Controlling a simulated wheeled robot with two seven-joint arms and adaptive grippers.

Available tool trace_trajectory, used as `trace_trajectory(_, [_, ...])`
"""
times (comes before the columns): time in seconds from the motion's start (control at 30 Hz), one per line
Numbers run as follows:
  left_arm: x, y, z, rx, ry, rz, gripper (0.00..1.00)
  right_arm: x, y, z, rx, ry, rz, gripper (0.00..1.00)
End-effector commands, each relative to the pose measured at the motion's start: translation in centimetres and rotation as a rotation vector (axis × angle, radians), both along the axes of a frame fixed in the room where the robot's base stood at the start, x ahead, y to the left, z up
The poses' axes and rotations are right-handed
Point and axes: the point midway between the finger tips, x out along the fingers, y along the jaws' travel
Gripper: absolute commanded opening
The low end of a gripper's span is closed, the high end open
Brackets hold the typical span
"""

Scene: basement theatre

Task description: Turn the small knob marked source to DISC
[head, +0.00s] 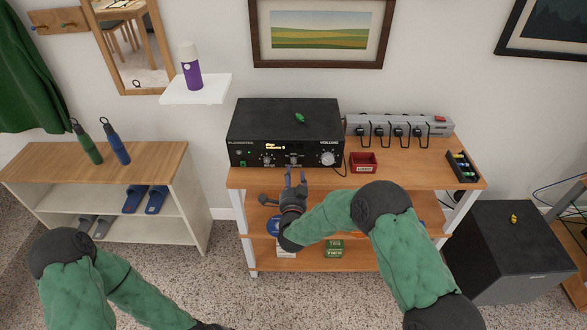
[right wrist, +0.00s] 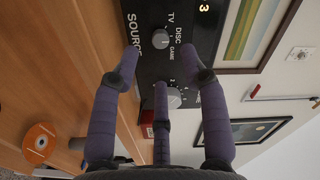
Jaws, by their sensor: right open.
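The small source knob (right wrist: 160,39) is grey and sits on the black amplifier's front panel (right wrist: 143,15), with TV, DISC and GAME printed around it. I cannot tell for certain which mark its pointer faces. My right gripper (head: 295,174) is open and empty in front of the panel, nearer the second small knob (head: 293,160). My left gripper is out of frame.
A large volume knob (head: 327,158) is at the panel's right. A red tray (head: 363,162) and a power strip (head: 400,127) stand right of the amplifier on the wooden cart (head: 410,178).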

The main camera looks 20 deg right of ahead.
Motion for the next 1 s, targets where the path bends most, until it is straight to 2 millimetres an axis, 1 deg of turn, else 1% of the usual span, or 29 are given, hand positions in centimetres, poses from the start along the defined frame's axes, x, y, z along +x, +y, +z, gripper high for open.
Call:
trace_trajectory(0.03, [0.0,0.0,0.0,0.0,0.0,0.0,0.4,-1.0,0.3,0.0,0.0,0.001,0.002,0.45])
trace_trajectory(0.1, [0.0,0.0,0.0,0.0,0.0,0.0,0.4,-2.3,0.7,0.0,0.0,0.002,0.001,0.45])
trace_trajectory(0.2, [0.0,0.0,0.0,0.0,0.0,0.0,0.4,-3.8,1.2,0.0,-0.001,0.001,0.002,0.45])
trace_trajectory(0.4, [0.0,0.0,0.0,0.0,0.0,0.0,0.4,-5.7,1.6,-0.1,0.0,0.002,0.0,0.45])
trace_trajectory(0.57, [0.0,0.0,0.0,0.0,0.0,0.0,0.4,-6.1,1.7,0.0,0.0,0.001,0.0,0.45])
trace_trajectory(1.0, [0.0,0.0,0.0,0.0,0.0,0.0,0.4,-6.0,1.7,-0.1,0.0,0.003,0.001,0.45])
